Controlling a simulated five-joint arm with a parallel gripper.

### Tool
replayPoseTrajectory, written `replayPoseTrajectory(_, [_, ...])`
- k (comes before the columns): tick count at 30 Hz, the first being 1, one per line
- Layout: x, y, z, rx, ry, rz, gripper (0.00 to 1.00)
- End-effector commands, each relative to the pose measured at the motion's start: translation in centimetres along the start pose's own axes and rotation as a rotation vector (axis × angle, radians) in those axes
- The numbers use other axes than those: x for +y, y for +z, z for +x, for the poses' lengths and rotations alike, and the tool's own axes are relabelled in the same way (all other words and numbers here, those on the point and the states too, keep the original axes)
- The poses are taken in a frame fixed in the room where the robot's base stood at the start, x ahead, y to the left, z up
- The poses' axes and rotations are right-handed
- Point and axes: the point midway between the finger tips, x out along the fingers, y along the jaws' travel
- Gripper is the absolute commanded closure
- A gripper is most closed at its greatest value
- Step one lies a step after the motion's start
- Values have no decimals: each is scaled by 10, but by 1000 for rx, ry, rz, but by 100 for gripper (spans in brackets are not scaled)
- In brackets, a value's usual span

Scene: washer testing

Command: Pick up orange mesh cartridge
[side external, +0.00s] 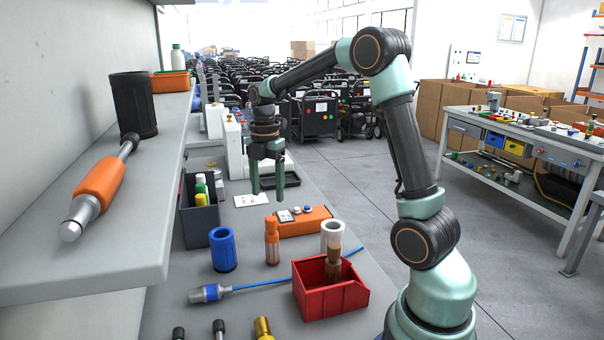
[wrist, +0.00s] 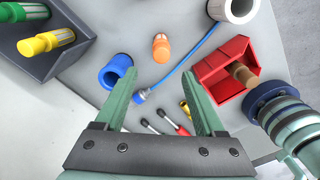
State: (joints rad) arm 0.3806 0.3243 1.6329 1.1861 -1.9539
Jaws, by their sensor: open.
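The orange mesh cartridge (side external: 272,242) stands upright on the grey bench, between a blue hollow cylinder and a red bin. In the wrist view it shows from above (wrist: 161,48), ahead of and roughly between the finger directions. My gripper (side external: 267,188) hangs pointing down above the bench, behind the cartridge in the side view. Its two green fingers are apart and empty; they also show in the wrist view (wrist: 161,76). The fingers do not touch the cartridge.
Near the cartridge are the blue hollow cylinder (side external: 222,250), an orange box (side external: 304,221), a white hollow cylinder (side external: 332,236) and the red bin (side external: 345,300) holding a brown cartridge (side external: 334,260). A blue-cabled probe (side external: 208,293) lies in front. A grey bin (side external: 199,226) holds green and yellow cartridges.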

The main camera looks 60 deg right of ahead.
Motion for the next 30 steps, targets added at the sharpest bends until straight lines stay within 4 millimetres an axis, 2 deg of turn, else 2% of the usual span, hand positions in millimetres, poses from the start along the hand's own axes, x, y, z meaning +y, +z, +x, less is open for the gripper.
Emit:
replayPoseTrajectory(3, [-1, 0, 21, 1, -4, 1, 29])
replayPoseTrajectory(13, [-1, 0, 48, 1, -1, 2, 29])
replayPoseTrajectory(21, [-3, 2, 84, 1, -1, 2, 29])
replayPoseTrajectory(30, [-2, 3, 91, -1, 1, 2, 29])
